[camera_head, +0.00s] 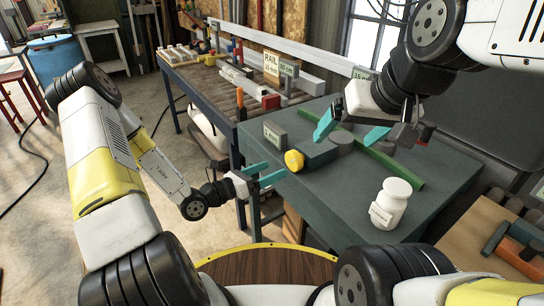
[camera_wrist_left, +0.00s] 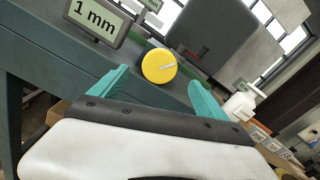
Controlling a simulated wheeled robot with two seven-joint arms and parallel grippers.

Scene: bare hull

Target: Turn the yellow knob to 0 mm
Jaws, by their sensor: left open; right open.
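The yellow knob (camera_head: 294,160) sits on the near end of a dark block (camera_head: 318,152) on the green-grey table. In the left wrist view the knob (camera_wrist_left: 158,66) shows a pale pointer line on its face. A small display (camera_wrist_left: 97,22) beside it reads "1 mm"; it also shows in the head view (camera_head: 275,135). My left gripper (camera_head: 270,174) is open, its teal fingers pointing at the knob from the left, apart from it. In its wrist view the knob appears between the fingers (camera_wrist_left: 160,84). My right gripper (camera_head: 362,150) is open above the table's middle.
A white bottle (camera_head: 391,203) stands at the table's front right. A long green bar (camera_head: 400,174) lies across the table behind the block. A workbench (camera_head: 215,85) with blocks and a "RAIL" sign (camera_head: 271,66) is behind. The table's front left corner is clear.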

